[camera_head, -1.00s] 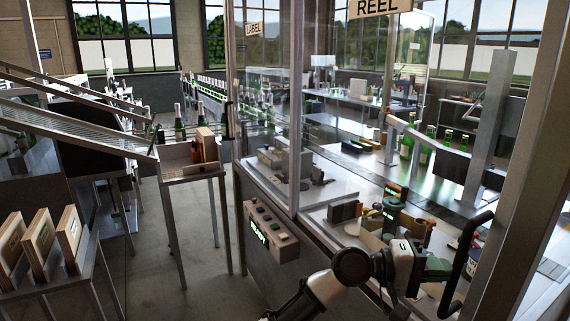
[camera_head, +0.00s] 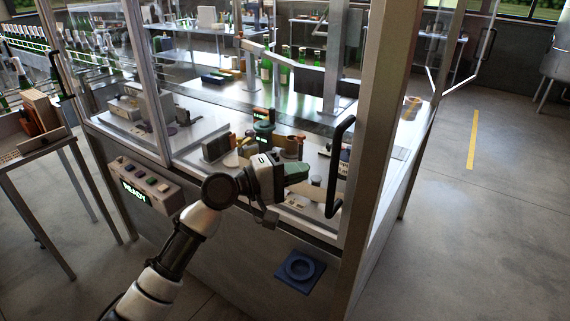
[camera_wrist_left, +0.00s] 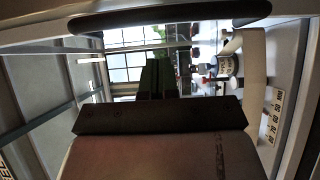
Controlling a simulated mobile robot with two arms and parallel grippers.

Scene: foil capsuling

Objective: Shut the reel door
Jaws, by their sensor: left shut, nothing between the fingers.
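The reel door's black upright handle (camera_head: 340,168) shows in the head view, beside the thick metal post at the machine's front right. The door's clear pane is hard to make out, so I cannot tell how far it stands open. My left gripper (camera_head: 298,173) is shut and empty, just left of the handle, with a small gap seen between them. In the left wrist view, the dark fingers (camera_wrist_left: 160,80) point toward a black bar (camera_wrist_left: 170,18), likely the handle, which crosses the top. My right gripper is out of view.
The metal post (camera_head: 385,110) stands just right of the handle. A button panel (camera_head: 145,187) sticks out at the front left. Parts crowd the bench behind my gripper, including a dark cylinder (camera_head: 263,133). A blue square fitting (camera_head: 300,270) is below. Floor at right is clear.

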